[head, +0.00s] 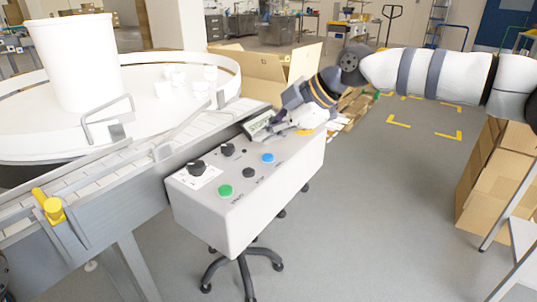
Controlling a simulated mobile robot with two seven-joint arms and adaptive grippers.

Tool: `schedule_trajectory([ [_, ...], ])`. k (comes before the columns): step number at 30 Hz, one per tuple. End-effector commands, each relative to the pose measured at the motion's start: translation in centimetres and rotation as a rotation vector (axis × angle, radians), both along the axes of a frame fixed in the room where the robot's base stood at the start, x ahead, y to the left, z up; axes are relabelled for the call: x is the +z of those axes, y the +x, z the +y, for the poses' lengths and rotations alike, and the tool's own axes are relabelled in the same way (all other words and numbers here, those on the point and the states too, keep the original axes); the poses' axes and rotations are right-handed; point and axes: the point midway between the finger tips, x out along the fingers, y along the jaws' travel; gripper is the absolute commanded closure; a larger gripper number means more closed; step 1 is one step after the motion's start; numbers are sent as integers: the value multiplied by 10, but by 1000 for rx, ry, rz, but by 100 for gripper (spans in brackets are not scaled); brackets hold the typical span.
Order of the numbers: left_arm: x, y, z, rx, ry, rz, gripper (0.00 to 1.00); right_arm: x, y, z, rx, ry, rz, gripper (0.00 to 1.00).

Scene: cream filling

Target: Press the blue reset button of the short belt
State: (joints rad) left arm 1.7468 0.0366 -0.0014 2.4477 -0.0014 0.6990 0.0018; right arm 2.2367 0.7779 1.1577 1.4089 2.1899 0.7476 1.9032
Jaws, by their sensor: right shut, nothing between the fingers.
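The grey-white control box (245,205) stands beside the conveyor, with buttons and knobs on its sloped top. The blue button (267,157) is on the right part of that top, with a small black button (249,172) and a green button (225,190) nearer the front left. My right gripper (276,123) is shut and empty. In the picture it is above and slightly right of the blue button, by the box's small display (258,123), apart from the button. Its height above the box is hard to tell. My left gripper is not in view.
Two black knobs (197,167) sit along the panel's back side. The conveyor (125,165) and a round white table (150,80) lie to the left. An open cardboard box (265,70) is behind. Brown cartons (495,180) stand at right; the floor between is clear.

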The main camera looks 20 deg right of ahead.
Motion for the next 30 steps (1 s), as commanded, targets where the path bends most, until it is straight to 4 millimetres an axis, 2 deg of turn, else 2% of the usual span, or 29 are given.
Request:
schedule_trajectory([
  [1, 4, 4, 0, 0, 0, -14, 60, 12, -1, 0, 0, 0, -9, 100],
  [9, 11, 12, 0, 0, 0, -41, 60, 35, -1, 0, 0, 0, -6, 100],
  [30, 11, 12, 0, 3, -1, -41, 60, 34, 0, 0, 0, 0, -1, 100],
])
